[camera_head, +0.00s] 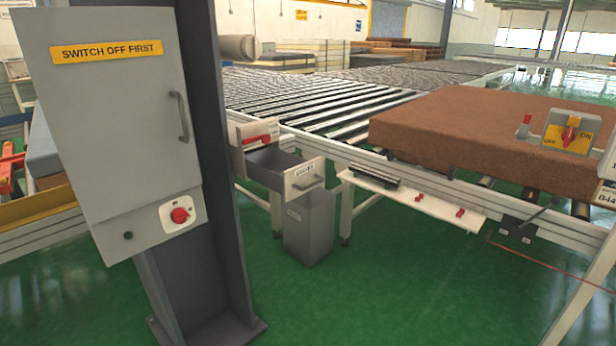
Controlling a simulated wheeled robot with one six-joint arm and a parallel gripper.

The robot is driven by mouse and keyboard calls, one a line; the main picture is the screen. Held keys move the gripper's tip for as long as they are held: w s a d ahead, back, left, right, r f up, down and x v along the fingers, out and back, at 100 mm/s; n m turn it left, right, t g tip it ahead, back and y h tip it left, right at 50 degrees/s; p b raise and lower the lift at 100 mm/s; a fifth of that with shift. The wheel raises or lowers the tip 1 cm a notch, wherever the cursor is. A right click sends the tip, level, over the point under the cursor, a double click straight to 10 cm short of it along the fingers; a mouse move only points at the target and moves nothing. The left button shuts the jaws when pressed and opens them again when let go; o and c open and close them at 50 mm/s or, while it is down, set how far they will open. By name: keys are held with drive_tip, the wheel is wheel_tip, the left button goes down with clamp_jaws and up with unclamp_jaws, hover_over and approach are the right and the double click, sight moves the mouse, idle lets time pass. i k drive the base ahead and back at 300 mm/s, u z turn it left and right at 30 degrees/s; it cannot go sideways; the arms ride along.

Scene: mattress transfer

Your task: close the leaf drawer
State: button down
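The drawer (304,184) stands pulled out from under the roller conveyor, in the middle of the picture. Its front is white, with a small label and a grey bar handle (308,184). The label is too small to read surely. Its dark inside (270,165) is visible from above, and I see no contents. A white panel with a red handle (257,139) is behind it at the left. My gripper is not in view.
A grey cabinet (110,130) on a dark column (215,200) stands close at the left. A grey bin (308,228) is below the drawer. A white shelf (415,197) juts out at the right, under a brown mattress (480,130). Green floor (400,290) is clear in front.

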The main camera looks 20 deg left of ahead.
sight(291, 176)
drive_tip(key=u, duration=0.7)
drive_tip(key=i, duration=0.95)
drive_tip(key=u, duration=0.85)
